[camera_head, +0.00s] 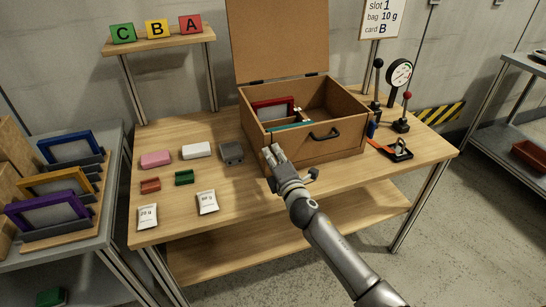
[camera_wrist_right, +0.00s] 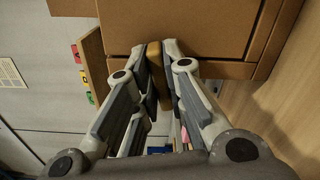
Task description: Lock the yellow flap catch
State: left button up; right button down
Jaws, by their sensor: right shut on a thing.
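A brown box (camera_head: 335,147) with its lid (camera_head: 275,40) raised stands on the wooden table. My right gripper (camera_head: 272,154) is at the box's left front corner. In the right wrist view my right gripper (camera_wrist_right: 162,72) is shut on a narrow mustard-yellow piece (camera_wrist_right: 155,57) beside the box (camera_wrist_right: 190,30), apparently the yellow flap catch. The fingers hide the catch in the head view. I cannot tell whether it is locked. My left gripper is in neither view.
The box holds a red-framed panel (camera_head: 272,108) and has a dark front handle (camera_head: 325,134). Coloured blocks and two white bags (camera_head: 207,202) lie left of the box. Levers and a gauge (camera_head: 399,73) stand on its right.

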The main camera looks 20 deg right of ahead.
jog(key=shift+f+m, duration=0.1)
jog(key=shift+m, duration=1.1)
jog(key=c, duration=1.5)
grip_release()
jog(key=s, duration=1.2)
jog(key=shift+d, duration=0.2)
